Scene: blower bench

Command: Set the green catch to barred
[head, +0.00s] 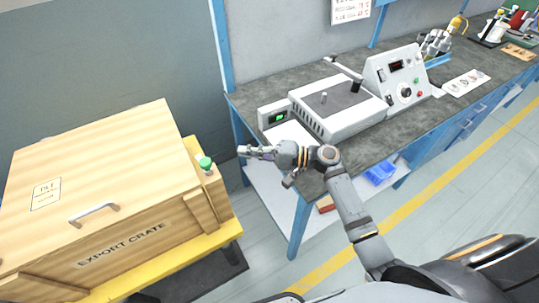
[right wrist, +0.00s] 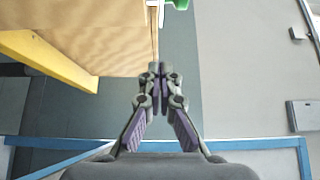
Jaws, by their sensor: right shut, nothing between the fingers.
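The green catch (head: 206,163) is a green knob on a small metal base at the right end of the wooden export crate (head: 110,190). In the right wrist view only part of the green catch (right wrist: 181,4) shows, cut off by the top edge. My right gripper (head: 243,151) is shut and empty, a short way to the right of the catch and apart from it. Its closed fingertips (right wrist: 158,72) point toward the crate side in the right wrist view. The catch's exact setting is too small to tell. My left gripper is not in view.
The crate stands on a yellow stand (head: 215,238). A workbench (head: 250,98) to the right carries a white machine (head: 338,105) and a control box (head: 398,78). A gap with clear floor lies between crate and bench. A blue bin (head: 379,173) sits on the lower shelf.

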